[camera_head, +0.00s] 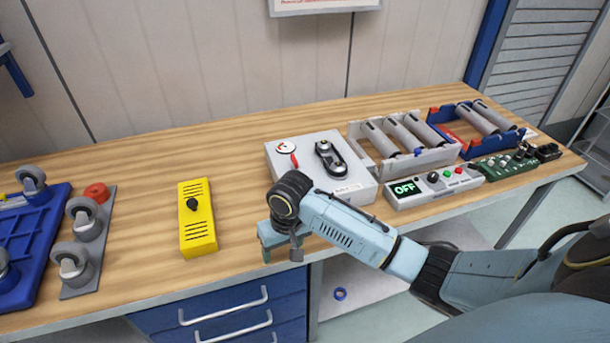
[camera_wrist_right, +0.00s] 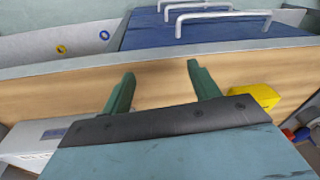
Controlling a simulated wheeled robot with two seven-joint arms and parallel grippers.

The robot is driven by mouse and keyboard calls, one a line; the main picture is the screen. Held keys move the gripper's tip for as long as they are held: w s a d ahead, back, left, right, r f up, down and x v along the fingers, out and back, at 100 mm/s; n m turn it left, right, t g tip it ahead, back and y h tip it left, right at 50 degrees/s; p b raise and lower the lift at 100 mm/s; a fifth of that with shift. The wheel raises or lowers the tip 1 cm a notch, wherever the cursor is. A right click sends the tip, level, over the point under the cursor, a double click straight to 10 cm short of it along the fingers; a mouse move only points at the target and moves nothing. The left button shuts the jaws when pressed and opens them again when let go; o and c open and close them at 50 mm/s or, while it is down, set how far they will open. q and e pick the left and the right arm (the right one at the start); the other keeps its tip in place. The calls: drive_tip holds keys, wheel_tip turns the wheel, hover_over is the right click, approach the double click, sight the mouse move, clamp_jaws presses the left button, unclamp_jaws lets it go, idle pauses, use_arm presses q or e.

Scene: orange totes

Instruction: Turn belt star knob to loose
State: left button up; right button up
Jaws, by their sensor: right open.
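The belt unit is a grey box (camera_head: 350,192) near the middle of the table. On its top are a black belt loop (camera_head: 331,158) around pulleys and a round white dial (camera_head: 286,147) with a red pointer. I cannot clearly make out which part is the star knob. My right gripper (camera_head: 281,257) is in front of the box's left front corner, over the table's front edge, and my wrist covers that corner. In the right wrist view its two green fingers (camera_wrist_right: 161,70) are apart with only bare wood between them. My left gripper is not in view.
A yellow box (camera_head: 198,230) with a black knob stands to the left, with casters and a blue tray (camera_head: 30,240) beyond it. Right of the belt unit are a roller rack (camera_head: 437,155), a panel reading OFF (camera_head: 432,190) and a blue roller frame (camera_head: 500,145). Blue drawers (camera_head: 230,311) lie below.

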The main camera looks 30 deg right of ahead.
drive_tip(key=w+d+r+m, duration=0.1)
drive_tip(key=w+d+r, duration=0.1)
drive_tip(key=w+r, duration=0.1)
drive_tip(key=w+d+r+m, duration=0.1)
drive_tip(key=w+d+r, duration=0.2)
drive_tip(key=w+d+r+m+h, duration=0.1)
drive_tip(key=w+d+r, duration=0.2)
drive_tip(key=shift+w+r+m+g, duration=0.15)
drive_tip(key=shift+r+m+g, duration=0.25)
drive_tip(key=w+d+r+m, duration=0.35)
drive_tip(key=d+r, duration=0.25)
drive_tip(key=r, duration=0.3)
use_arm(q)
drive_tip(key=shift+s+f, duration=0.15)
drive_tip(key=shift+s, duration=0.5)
use_arm(e)
wheel_tip(320, 180, down, 13)
drive_tip(key=shift+d+f, duration=0.1)
drive_tip(key=shift+f, duration=0.05)
drive_tip(key=shift+s, duration=0.1)
drive_tip(key=shift+c, duration=0.2)
drive_tip(key=c, duration=0.9)
